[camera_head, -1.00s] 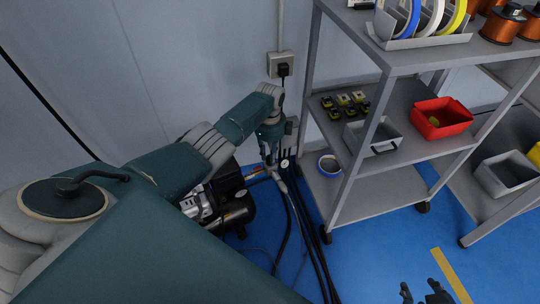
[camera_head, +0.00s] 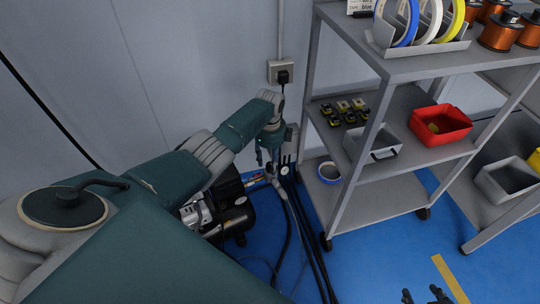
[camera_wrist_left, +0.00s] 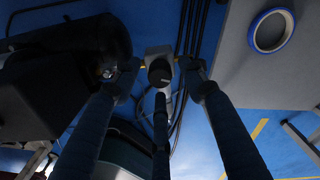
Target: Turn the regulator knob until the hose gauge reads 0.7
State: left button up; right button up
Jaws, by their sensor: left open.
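In the left wrist view a dark round knob (camera_wrist_left: 160,74) sits on a pale regulator body (camera_wrist_left: 155,53), with hoses running behind it. My left gripper (camera_wrist_left: 160,72) is open. Two of its fingertips stand either side of the knob and the third is just below it; contact cannot be told. In the head view the left gripper (camera_head: 271,157) points down between the compressor and the shelf, hiding the knob. A small pale dial, likely the hose gauge (camera_head: 284,171), is too small to read. My right gripper (camera_head: 420,295) is open and empty at the bottom edge.
A black compressor (camera_head: 232,215) stands on the blue floor left of the gripper. Black hoses (camera_head: 300,225) run down the floor. A grey shelf (camera_head: 375,205) stands close on the right, with a tape roll (camera_head: 328,171) on its lowest level. A wall socket (camera_head: 281,72) is behind.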

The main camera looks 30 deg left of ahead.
aim_at(270, 164)
pick_arm(q)
notch_tip(270, 164, up, 12)
dwell(0.4)
jog(key=shift+f, duration=0.2)
